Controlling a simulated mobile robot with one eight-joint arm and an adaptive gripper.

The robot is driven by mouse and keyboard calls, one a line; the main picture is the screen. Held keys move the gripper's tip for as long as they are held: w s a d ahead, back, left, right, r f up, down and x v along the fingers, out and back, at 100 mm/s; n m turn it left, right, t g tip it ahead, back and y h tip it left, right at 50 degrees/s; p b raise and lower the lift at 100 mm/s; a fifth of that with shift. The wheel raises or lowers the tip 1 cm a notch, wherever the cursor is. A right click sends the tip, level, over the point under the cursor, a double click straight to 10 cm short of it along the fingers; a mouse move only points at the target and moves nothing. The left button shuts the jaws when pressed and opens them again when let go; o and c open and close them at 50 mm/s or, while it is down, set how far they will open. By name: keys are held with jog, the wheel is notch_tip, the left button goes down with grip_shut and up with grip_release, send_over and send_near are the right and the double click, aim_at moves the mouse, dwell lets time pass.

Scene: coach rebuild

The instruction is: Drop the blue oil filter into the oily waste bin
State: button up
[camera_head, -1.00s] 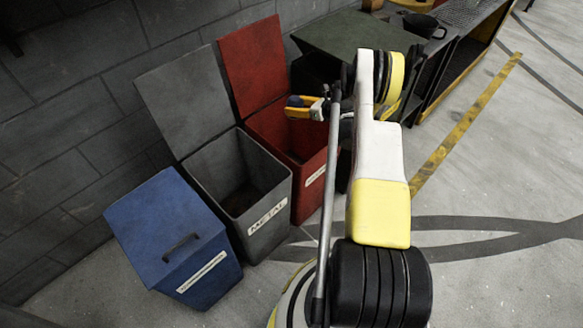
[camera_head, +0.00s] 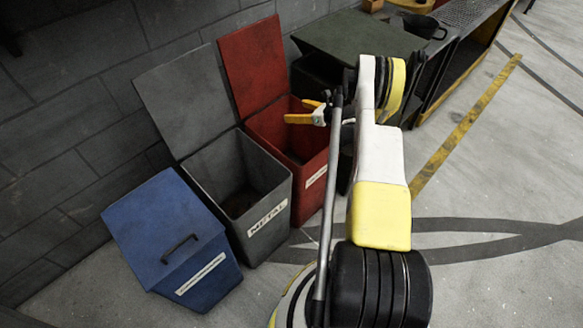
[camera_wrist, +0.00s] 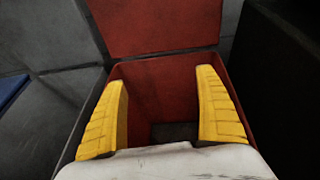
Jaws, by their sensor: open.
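The red bin (camera_head: 318,207) stands with its lid (camera_head: 252,62) up; its label is too small to read. It also shows in the wrist view (camera_wrist: 160,68). My gripper (camera_head: 311,110) is over the red bin's opening, its yellow fingers spread apart and empty. In the wrist view the two fingertips (camera_wrist: 164,85) point down into the bin, with nothing between them. The blue oil filter is not visible in the current frames; the bottom of the red bin is dark and partly hidden.
A grey bin (camera_head: 268,238) labelled METAL stands open to the left. A blue bin (camera_head: 215,283) with a closed lid and handle is further left. A dark green bin (camera_head: 350,36) and a workbench (camera_head: 465,50) are on the right. The floor right of my arm is clear.

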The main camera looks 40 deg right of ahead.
jog(key=v, duration=1.1)
